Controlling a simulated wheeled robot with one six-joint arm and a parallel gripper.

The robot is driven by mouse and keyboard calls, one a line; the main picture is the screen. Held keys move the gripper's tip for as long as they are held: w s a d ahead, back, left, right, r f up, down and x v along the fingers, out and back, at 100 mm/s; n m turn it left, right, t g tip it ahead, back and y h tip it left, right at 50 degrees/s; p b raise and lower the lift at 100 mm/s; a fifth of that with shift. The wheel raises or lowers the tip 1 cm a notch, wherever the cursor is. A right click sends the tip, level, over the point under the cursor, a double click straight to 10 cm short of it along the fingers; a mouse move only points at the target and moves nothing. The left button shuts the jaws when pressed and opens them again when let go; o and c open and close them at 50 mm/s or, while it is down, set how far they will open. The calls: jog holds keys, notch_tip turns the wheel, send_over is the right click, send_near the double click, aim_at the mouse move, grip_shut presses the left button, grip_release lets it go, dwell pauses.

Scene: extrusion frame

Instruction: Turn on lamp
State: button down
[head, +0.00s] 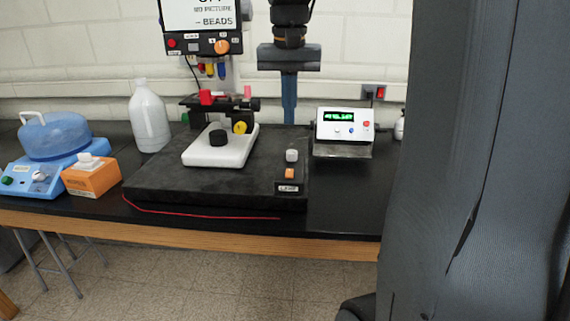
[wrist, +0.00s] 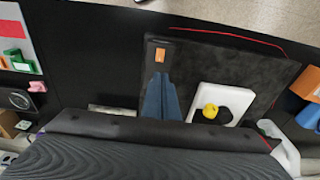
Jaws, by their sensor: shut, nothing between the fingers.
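A small orange switch (head: 289,173) sits on a dark block with a white label at the front right of the black platform; the label is too small to read surely. A grey knob (head: 292,155) stands just behind it. The orange switch also shows in the wrist view (wrist: 160,55), just beyond my fingertips. My gripper (head: 289,121), with blue fingers, points down above the back of the platform, behind the knob and apart from the switch. Its fingers (wrist: 158,76) are together and empty. The knob is not clear in the wrist view. I cannot single out a lamp.
A white stage with a black knob (head: 217,138) stands left of the switch on the platform (head: 150,186). A white meter with a green display (head: 343,127) is at right. An orange box (head: 91,178), blue device (head: 52,140) and white jug (head: 149,117) are at left.

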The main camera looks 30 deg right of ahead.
aim_at(289, 170)
jog(key=shift+w+d+b, duration=0.1)
jog(key=shift+b, duration=0.4)
jog(key=f+p, duration=0.1)
jog(key=f, duration=0.3)
jog(key=w+f+p, duration=0.1)
jog(key=f, duration=0.4)
jog(key=d+f+p, duration=0.1)
jog(key=f, duration=0.3)
jog(key=shift+w+f, duration=0.2)
jog(key=shift+f, duration=0.2)
jog(key=shift+a, duration=0.15)
